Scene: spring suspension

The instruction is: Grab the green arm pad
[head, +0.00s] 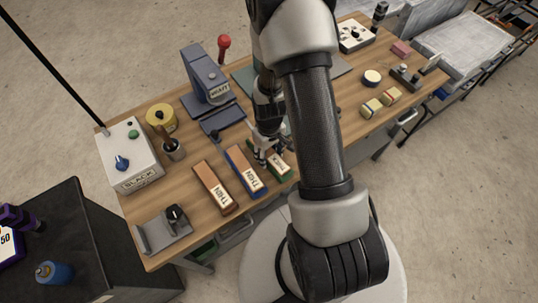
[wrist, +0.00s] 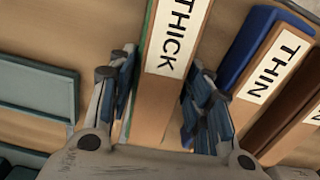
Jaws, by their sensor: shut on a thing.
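The green arm pad (head: 281,166) is a long block with a green edge and a white label. In the wrist view the label on the pad (wrist: 172,75) reads THICK. My gripper (head: 266,153) is at the pad's far part in the head view. In the wrist view my gripper (wrist: 163,95) has one blue-lined finger on each side of the pad, shut on it. The fingers and arm hide part of the pad in the head view. I cannot tell whether the pad is clear of the table.
A blue pad (head: 245,171) and a brown pad (head: 213,188) labelled THIN lie to the left on the wooden table (head: 158,190). A blue-grey press (head: 207,80) stands behind. A white control box (head: 130,155) is at far left. Small blocks (head: 381,103) lie on the right.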

